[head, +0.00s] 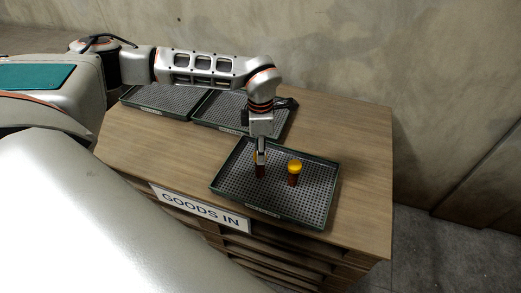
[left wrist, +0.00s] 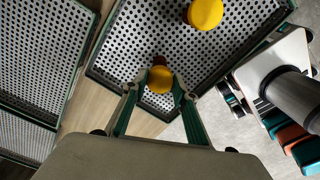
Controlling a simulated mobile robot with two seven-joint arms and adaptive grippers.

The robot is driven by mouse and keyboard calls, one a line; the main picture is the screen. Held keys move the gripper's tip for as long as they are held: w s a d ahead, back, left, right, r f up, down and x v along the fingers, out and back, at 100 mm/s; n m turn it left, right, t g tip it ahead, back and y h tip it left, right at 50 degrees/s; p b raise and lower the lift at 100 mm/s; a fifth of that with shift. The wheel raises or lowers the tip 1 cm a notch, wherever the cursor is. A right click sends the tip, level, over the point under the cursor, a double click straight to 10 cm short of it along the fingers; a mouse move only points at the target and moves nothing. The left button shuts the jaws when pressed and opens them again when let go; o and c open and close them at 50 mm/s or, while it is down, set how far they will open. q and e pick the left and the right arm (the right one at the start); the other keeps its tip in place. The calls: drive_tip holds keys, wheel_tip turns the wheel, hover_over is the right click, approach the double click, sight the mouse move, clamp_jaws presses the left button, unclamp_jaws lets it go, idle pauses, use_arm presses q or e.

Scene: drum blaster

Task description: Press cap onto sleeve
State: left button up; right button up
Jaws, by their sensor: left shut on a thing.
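My left gripper (head: 261,158) points down over the front tray (head: 240,205) and is shut on a yellow cap (left wrist: 160,80). A dark brown-red sleeve (head: 260,171) shows directly under the fingers; its edge also shows beside the cap in the left wrist view (left wrist: 159,60). The fingers hide much of the cap in the head view, and I cannot tell whether it is fully seated on the sleeve. A second brown-red sleeve (head: 292,181) stands upright to the right with a yellow cap (head: 295,166) on top. My right gripper is not in view.
The tray is dark green with a perforated floor and is otherwise bare. Two empty trays stand behind it, one at the back left (head: 165,97) and one in the middle (head: 215,112). The wooden bench top (head: 365,150) is clear at the right. A "GOODS IN" sign (head: 199,208) is on the front.

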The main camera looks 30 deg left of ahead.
use_arm(q)
drive_tip(key=shift+f, duration=0.3)
idle(0.5)
drive_tip(key=o, duration=1.4)
drive_tip(key=shift+c, duration=0.2)
drive_tip(key=shift+r+p, duration=2.2)
drive_tip(key=shift+r, duration=0.35)
drive_tip(key=shift+s+f, duration=0.1)
drive_tip(key=shift+s, duration=0.05)
